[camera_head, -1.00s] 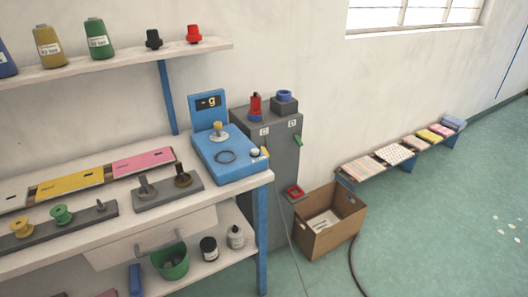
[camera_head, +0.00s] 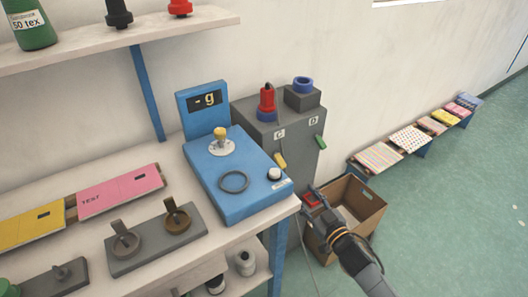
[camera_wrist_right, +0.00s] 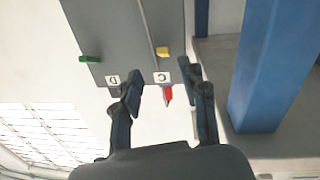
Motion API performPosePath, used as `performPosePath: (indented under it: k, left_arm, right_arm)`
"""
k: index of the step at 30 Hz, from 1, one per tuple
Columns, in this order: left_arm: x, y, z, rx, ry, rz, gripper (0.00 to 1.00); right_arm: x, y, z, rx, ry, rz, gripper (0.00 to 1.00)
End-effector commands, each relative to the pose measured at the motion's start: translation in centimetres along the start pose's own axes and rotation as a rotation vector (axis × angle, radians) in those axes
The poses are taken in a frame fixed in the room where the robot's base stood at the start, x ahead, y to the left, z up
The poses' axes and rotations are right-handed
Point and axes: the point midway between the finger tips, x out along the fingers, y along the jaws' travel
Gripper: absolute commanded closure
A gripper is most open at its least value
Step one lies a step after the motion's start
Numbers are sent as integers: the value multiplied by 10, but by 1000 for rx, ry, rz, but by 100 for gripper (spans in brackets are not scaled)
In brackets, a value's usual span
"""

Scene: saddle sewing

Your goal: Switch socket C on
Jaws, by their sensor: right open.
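Socket C is on the grey cabinet (camera_head: 295,155), with its C label (camera_head: 279,134) on the front and a red plug (camera_head: 267,98) standing on top. A yellow lever (camera_head: 280,160) sits below the label; it also shows in the right wrist view (camera_wrist_right: 163,52). Beside it are the D label (camera_head: 313,121) and a green lever (camera_head: 320,142). My right gripper (camera_head: 312,198) is open and empty, below and in front of the levers. In the right wrist view, the picture is upside down and the C label (camera_wrist_right: 161,77) shows between the fingers (camera_wrist_right: 162,82). My left gripper is out of view.
The workbench with a blue scale (camera_head: 235,175) stands left of the cabinet, its corner close to my right gripper. A cardboard box (camera_head: 365,205) stands on the floor behind my right arm. A low bench with patterned pads (camera_head: 410,139) runs along the wall.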

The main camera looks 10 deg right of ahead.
Motion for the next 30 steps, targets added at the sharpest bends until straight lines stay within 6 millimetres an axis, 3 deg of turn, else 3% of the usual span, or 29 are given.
performPosePath:
  k: [3, 8, 13, 21, 30]
  left_arm:
    - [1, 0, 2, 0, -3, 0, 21]
    - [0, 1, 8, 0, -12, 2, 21]
    - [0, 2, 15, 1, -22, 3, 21]
    - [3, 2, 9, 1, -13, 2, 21]
    - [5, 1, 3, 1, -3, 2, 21]
  right_arm:
    - [5, 0, -13, -5, 28, -7, 57]
    - [24, 0, -14, -4, 30, -6, 57]
    - [61, 0, -16, -4, 30, -6, 57]
    - [114, -1, -15, -3, 27, -6, 57]
    - [139, -1, -15, -4, 25, -7, 57]
